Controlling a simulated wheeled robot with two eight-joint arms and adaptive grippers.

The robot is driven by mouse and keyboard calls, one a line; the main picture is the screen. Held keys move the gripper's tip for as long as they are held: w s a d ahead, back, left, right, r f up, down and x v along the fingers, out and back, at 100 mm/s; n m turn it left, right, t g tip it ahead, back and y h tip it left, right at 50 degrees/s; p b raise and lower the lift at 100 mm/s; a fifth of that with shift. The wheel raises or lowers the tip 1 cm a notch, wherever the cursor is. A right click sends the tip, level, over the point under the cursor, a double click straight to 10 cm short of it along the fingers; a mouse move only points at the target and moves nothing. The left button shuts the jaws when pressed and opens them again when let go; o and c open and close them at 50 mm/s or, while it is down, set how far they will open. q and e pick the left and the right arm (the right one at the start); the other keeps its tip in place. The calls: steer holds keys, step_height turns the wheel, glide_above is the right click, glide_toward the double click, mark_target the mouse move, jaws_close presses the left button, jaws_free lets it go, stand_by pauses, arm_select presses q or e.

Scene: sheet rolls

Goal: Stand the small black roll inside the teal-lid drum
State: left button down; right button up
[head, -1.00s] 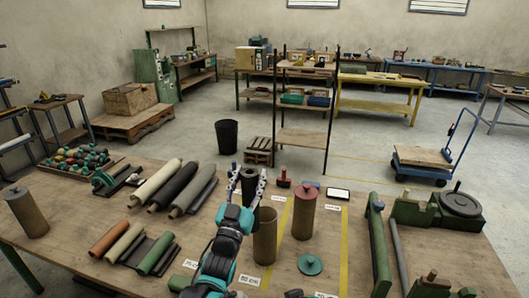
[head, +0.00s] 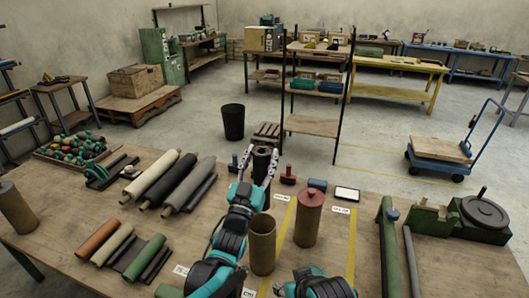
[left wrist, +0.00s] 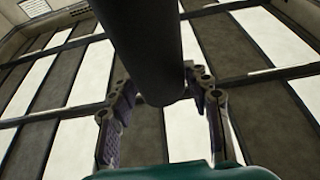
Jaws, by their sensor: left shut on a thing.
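My left gripper (head: 264,172) is shut on the small black roll (head: 262,160), which stands about upright between the fingers. In the left wrist view the dark roll (left wrist: 145,45) runs from the top edge down between the fingers (left wrist: 155,100). An open brown drum (head: 262,246) stands nearer than the gripper, with its mouth uncovered; the roll appears outside it, beyond its rim. The teal lid is not visible now.
A brown drum with a red lid (head: 308,218) stands right of the open drum. Long rolls (head: 175,185) and short coloured rolls (head: 122,250) lie to the left. Green machinery (head: 465,218) is at the right. Yellow lines (head: 285,232) mark the table (head: 220,150).

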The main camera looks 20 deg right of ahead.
mark_target(259, 176)
arm_select(q)
steer(key=shift+s+a+f+b, duration=0.2)
steer(key=shift+s+f+b, duration=0.1)
steer(key=shift+f+b, duration=0.2)
step_height(259, 176, down, 2)
steer(key=shift+w+d+f+b, duration=0.1)
steer(key=shift+w+f+b, duration=0.1)
steer(key=shift+b, duration=0.5)
steer(key=shift+s+f+b, duration=0.15)
steer(key=shift+f+b, duration=0.35)
steer(key=shift+f, duration=0.1)
step_height(259, 176, down, 14)
steer(key=b, duration=1.1)
steer(key=shift+f+b, duration=0.1)
steer(key=shift+b, duration=0.3)
steer(key=shift+f+b, duration=0.75)
steer(key=shift+f, duration=0.45)
arm_select(e)
steer(key=shift+s+a+f, duration=0.1)
steer(key=shift+f, duration=4.15)
steer(key=shift+s+a+f, duration=0.1)
steer(key=shift+f, duration=4.1)
arm_select(q)
steer(key=c, duration=0.6)
jaws_free()
steer(key=shift+c, duration=0.2)
